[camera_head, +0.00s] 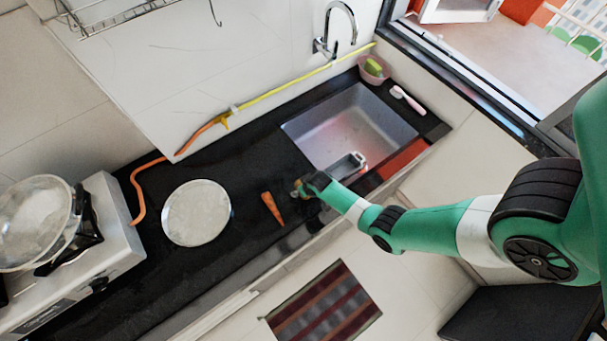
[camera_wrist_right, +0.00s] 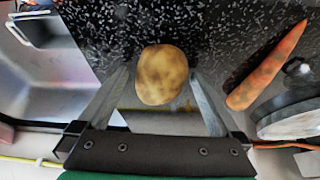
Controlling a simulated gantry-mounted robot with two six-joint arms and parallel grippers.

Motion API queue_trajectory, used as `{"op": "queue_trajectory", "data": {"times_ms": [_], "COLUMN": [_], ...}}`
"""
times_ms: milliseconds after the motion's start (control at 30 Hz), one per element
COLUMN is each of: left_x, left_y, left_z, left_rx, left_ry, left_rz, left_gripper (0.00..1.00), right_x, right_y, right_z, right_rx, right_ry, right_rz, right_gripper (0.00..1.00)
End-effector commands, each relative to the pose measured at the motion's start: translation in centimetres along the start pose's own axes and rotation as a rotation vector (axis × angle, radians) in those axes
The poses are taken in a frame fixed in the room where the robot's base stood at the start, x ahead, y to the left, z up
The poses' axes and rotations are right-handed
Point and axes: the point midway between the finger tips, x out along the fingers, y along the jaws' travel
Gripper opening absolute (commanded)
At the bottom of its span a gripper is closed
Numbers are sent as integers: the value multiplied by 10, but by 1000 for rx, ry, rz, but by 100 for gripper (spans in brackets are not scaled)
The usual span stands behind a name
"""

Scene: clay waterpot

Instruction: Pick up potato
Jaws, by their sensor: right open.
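The brown, rounded potato (camera_wrist_right: 162,75) lies on the black speckled counter in the right wrist view. My right gripper (camera_wrist_right: 159,76) is open, with one finger on each side of the potato. A gap shows on each side; I cannot tell the height of the fingers over the counter. In the head view, my right arm reaches in from the right and its gripper (camera_head: 303,190) is at the counter beside the sink, largely covering the potato there. My left gripper is not in view.
An orange carrot (camera_head: 272,208) lies just left of the gripper, then a round pale plate (camera_head: 197,213). The sink (camera_head: 335,125) lies behind the gripper. A stove with a glass-lidded pot (camera_head: 36,222) stands at the left. An orange hose (camera_head: 139,190) runs along the wall.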

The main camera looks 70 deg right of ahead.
Motion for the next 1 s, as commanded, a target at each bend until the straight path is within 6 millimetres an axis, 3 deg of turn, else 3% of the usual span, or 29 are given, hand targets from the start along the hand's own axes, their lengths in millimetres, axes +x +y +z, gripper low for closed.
{"op": "queue_trajectory", "data": {"times_ms": [67, 533, 833, 1000], "left_x": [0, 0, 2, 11], "left_y": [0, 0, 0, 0], "left_z": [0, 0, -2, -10], "left_rx": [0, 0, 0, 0], "left_ry": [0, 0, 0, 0], "left_rz": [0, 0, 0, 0], "left_gripper": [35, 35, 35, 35], "right_x": [0, -1, -4, -24], "right_y": [0, 0, 0, 0], "right_z": [0, 0, -2, -11], "right_rx": [0, 0, 0, 0], "right_ry": [0, 0, 1, 4], "right_rz": [0, 0, 0, -1], "right_gripper": [96, 12, 12, 12]}}
